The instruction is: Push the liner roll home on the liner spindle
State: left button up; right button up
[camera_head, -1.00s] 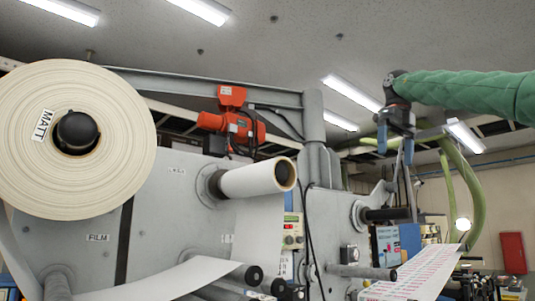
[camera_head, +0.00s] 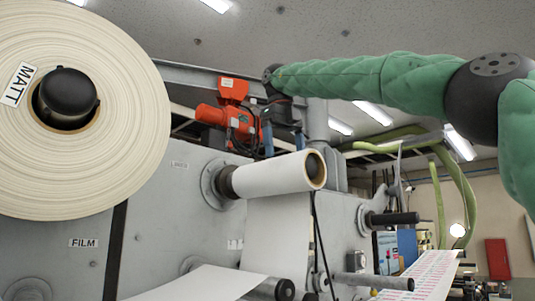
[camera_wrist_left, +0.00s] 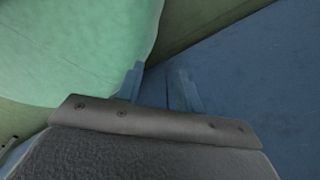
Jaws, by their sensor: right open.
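A short dark stretch (camera_head: 227,182) shows between the roll's inner end and the round grey flange (camera_head: 211,186) on the machine wall. My right gripper (camera_head: 283,143) hangs fingers down just above or behind the roll, open and empty; I cannot tell whether it touches. My left gripper (camera_wrist_left: 158,88) shows only in the left wrist view, its fingers apart with nothing between them.
A large MATT roll (camera_head: 75,165) fills the left side. A red-orange hoist (camera_head: 230,115) stands behind my right gripper. An empty dark spindle (camera_head: 392,219) sticks out to the right. A white web (camera_head: 215,283) runs below, with a printed web (camera_head: 425,275) further right.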

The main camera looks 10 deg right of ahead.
aim_at(293, 175)
jog(key=shift+r, duration=0.15)
jog(key=shift+s+d+r, duration=0.2)
jog(key=shift+s+d, duration=0.45)
jog(key=shift+s+r, duration=0.1)
jog(key=shift+s, duration=0.15)
jog(key=shift+w+a, duration=0.25)
jog(key=shift+a, duration=0.1)
jog(key=shift+w+a+f, duration=0.2)
jog(key=shift+w+f, duration=0.1)
jog(key=shift+f, duration=0.1)
jog(key=shift+w+f, duration=0.2)
jog(key=shift+f, duration=0.1)
jog(key=shift+d+f, duration=0.2)
jog(key=shift+f, duration=0.15)
jog(key=f, duration=0.3)
jog(key=d+f, duration=0.1)
jog(key=f, duration=0.1)
jog(key=shift+w+f, duration=0.1)
jog(key=shift+f, duration=0.25)
jog(key=shift+s+d, duration=0.1)
jog(key=shift+s, duration=0.2)
jog(key=shift+w+f, duration=0.1)
jog(key=shift+w, duration=0.05)
jog(key=c, duration=1.2)
jog(key=shift+c, duration=0.2)
